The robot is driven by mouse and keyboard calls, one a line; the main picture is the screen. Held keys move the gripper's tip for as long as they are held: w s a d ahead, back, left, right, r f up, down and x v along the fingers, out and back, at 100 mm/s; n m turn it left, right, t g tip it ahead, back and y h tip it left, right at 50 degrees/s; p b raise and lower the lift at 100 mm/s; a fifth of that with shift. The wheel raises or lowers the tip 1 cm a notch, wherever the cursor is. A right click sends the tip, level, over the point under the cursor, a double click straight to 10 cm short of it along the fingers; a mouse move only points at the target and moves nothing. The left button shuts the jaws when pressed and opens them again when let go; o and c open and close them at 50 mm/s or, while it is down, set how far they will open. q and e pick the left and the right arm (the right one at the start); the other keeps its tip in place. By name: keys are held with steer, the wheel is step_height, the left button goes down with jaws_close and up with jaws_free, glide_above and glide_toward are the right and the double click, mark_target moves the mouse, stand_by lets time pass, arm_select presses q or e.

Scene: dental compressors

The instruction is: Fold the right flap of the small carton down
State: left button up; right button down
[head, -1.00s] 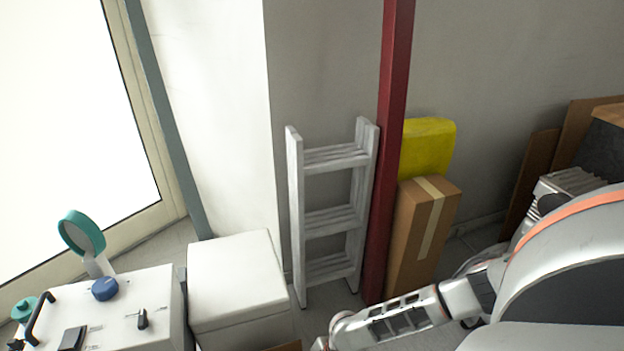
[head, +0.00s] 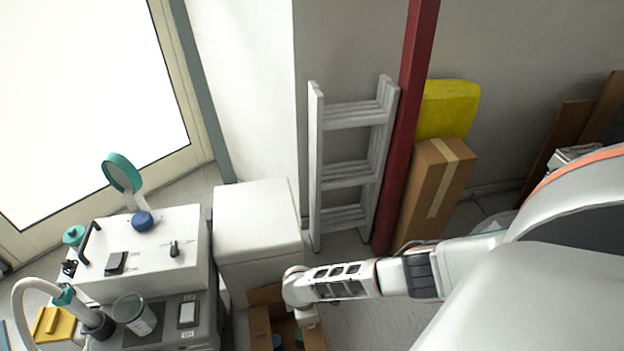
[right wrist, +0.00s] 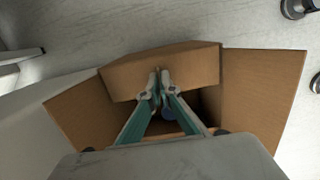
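The small brown carton (head: 259,325) is at the bottom of the head view, partly hidden under my right arm. In the right wrist view its left flap (right wrist: 82,112) and right flap (right wrist: 265,95) spread outward, and another flap (right wrist: 165,70) stands at the far side. My right gripper (right wrist: 158,80) is over the carton opening, its two teal fingers converging with tips together in front of the far flap. Nothing shows between the tips; whether they touch that flap is unclear. A blue item (right wrist: 169,112) shows inside the carton. My left gripper is not in view.
A white box (head: 255,215) stands right behind the carton. A grey bench (head: 190,335) with a white device (head: 150,250) and a cup (head: 134,314) is to the left. A ladder (head: 350,170), red post (head: 410,130) and tall taped carton (head: 437,190) stand behind.

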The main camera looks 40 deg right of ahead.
steer(key=c, duration=2.7)
jaws_free()
steer(key=shift+a, duration=0.15)
steer(key=shift+c, duration=0.2)
steer(key=o, duration=0.4)
steer(key=shift+r, duration=0.15)
step_height(320, 180, up, 12)
steer(key=a, duration=0.1)
steer(key=shift+w+f, duration=0.2)
steer(key=shift+w, duration=0.15)
